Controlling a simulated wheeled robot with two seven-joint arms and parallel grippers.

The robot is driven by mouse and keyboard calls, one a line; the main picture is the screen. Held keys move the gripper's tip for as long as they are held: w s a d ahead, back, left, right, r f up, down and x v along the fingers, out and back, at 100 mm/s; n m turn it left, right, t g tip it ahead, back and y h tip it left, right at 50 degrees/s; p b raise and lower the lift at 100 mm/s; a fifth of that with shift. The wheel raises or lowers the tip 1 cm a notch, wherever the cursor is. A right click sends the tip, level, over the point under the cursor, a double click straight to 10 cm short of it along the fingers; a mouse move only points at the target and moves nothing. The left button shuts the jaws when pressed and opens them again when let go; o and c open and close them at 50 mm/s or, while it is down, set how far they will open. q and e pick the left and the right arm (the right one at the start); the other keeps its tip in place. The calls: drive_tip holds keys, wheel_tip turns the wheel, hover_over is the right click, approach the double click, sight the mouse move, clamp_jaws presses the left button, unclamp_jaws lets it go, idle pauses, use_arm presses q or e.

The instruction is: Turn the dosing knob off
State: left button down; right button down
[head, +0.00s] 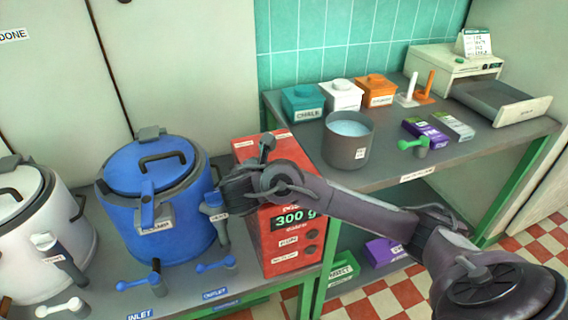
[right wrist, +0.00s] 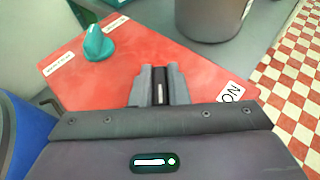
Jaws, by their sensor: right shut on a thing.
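The dosing knob (right wrist: 97,42) is a teal pointer knob on top of the red box (right wrist: 110,85), beside two white labels, in the right wrist view. In the head view the knob (head: 267,143) shows dark green just behind my right arm, on the red box (head: 292,242). My right gripper (right wrist: 160,84) is over the box top, apart from the knob. Its fingers are close together on a narrow dark thing that I cannot make out. In the head view my arm hides the fingertips. My left gripper is in neither view.
A blue kettle (head: 165,243) stands left of the box, with a white kettle (head: 25,255) further left. A grey pot (head: 347,155) stands on the bench behind. Blue levers (head: 215,264) sit on the front shelf.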

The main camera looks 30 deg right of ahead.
idle(0.3)
drive_tip(key=c, duration=1.4)
unclamp_jaws()
drive_tip(key=shift+a+r+p, duration=0.15)
drive_tip(key=shift+r+p, duration=0.05)
drive_tip(key=shift+p, duration=0.15)
drive_tip(key=p+v, duration=0.6)
drive_tip(key=p, duration=0.4)
drive_tip(key=shift+a+r, duration=0.15)
drive_tip(key=shift+r, duration=0.05)
drive_tip(key=shift+s+a+f+p, duration=0.1)
drive_tip(key=shift+s+a+p, duration=0.3)
drive_tip(key=shift+p, duration=0.75)
drive_tip(key=shift+f, duration=0.1)
